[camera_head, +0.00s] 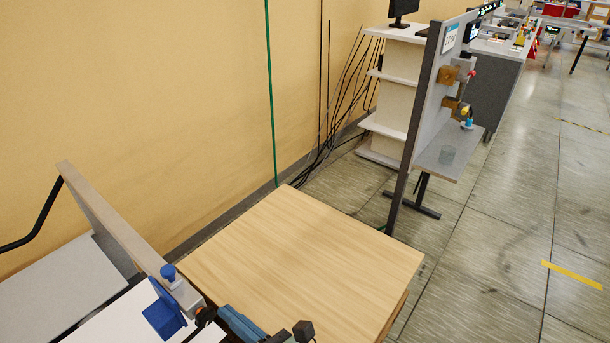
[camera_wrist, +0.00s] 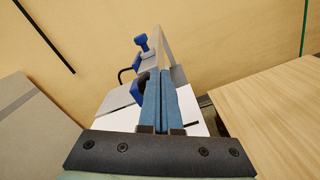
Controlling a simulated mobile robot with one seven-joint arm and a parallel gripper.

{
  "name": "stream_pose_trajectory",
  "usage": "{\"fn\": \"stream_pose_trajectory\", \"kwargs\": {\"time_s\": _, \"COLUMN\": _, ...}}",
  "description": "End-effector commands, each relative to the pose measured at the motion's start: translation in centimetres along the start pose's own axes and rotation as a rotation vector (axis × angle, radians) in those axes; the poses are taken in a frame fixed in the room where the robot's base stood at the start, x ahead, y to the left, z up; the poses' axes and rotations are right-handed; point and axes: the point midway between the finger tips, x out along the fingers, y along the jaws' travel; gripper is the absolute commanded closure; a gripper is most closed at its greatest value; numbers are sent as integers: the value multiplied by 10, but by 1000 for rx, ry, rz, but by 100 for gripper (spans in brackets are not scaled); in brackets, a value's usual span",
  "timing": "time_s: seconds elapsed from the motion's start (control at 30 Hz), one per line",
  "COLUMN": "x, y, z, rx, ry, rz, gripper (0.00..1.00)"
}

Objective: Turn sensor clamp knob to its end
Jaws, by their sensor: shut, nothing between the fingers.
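A small blue knob (camera_head: 168,271) stands upright on a grey clamp block (camera_head: 188,297) at the end of a rail, lower left in the head view. It also shows in the wrist view (camera_wrist: 141,41), beyond my fingertips. A blue bracket (camera_head: 163,314) hangs beside the block. A black round piece (camera_head: 205,315) sits at the block's near end; I cannot tell whether it or the blue knob is the clamp knob. My gripper (camera_head: 224,312) has its blue fingers (camera_wrist: 159,74) shut and empty. The tips are close to the black piece; contact cannot be told.
A bare wooden table (camera_head: 300,250) lies right of the rail (camera_head: 110,225). A white surface (camera_head: 125,322) lies under the bracket. The yellow wall (camera_head: 130,90) is behind. A grey panel station (camera_head: 425,110) stands farther off, with open floor to its right.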

Motion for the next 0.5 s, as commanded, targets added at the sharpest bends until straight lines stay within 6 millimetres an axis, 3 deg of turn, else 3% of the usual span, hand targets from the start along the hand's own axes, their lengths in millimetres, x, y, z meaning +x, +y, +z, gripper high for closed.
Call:
{"fn": "stream_pose_trajectory", "kwargs": {"time_s": 0.2, "x": 21, "y": 0, "z": 0, "rx": 1, "ry": 1, "rz": 0, "gripper": 100}}
{"fn": "stream_pose_trajectory", "kwargs": {"time_s": 0.5, "x": 27, "y": 0, "z": 0, "rx": 0, "ry": 0, "rz": -1, "gripper": 100}}
